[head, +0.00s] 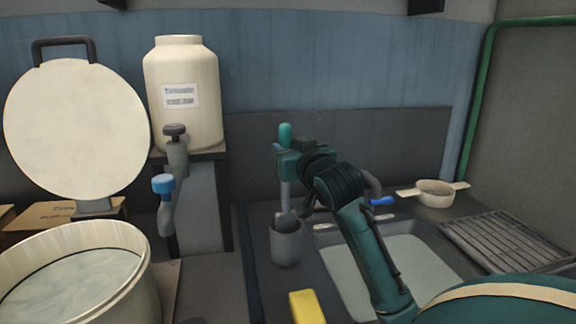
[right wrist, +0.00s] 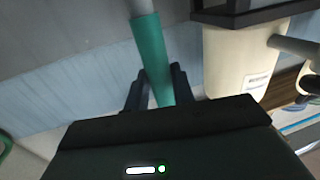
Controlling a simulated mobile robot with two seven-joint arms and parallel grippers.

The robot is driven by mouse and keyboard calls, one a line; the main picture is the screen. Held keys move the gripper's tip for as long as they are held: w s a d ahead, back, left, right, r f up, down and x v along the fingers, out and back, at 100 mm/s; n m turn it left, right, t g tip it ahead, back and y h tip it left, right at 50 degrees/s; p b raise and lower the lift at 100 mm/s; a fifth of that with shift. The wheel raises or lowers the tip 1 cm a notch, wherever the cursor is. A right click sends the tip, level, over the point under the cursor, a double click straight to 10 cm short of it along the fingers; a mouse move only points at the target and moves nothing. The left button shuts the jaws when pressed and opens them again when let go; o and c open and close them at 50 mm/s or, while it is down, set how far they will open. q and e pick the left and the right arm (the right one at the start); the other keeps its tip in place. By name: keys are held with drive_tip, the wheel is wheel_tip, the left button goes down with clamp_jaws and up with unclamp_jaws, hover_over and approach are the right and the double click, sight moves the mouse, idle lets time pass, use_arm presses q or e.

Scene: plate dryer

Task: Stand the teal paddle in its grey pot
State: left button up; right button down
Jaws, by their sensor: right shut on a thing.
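The teal paddle (head: 285,132) stands about upright in the head view, with its teal handle at the top and a grey shaft below. My right gripper (head: 284,156) is shut around the handle. In the right wrist view the teal handle (right wrist: 152,55) lies between the two dark fingers of my right gripper (right wrist: 158,86). The grey pot (head: 286,248) stands on the dark counter directly below. The paddle's lower end shows at the pot's mouth and appears to be within the rim; its tip is hidden. My left gripper is in neither view.
A sink basin (head: 385,265) lies right of the pot, partly behind my right arm. A yellow block (head: 308,306) is in front. A strainer (head: 435,194) and a drain rack (head: 505,240) are further right. A cream barrel (head: 185,125) and round vat (head: 140,262) stand left.

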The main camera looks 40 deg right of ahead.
sight(286, 190)
drive_tip(key=shift+f, duration=1.5)
drive_tip(key=c, duration=1.2)
unclamp_jaws()
drive_tip(key=shift+o, duration=0.2)
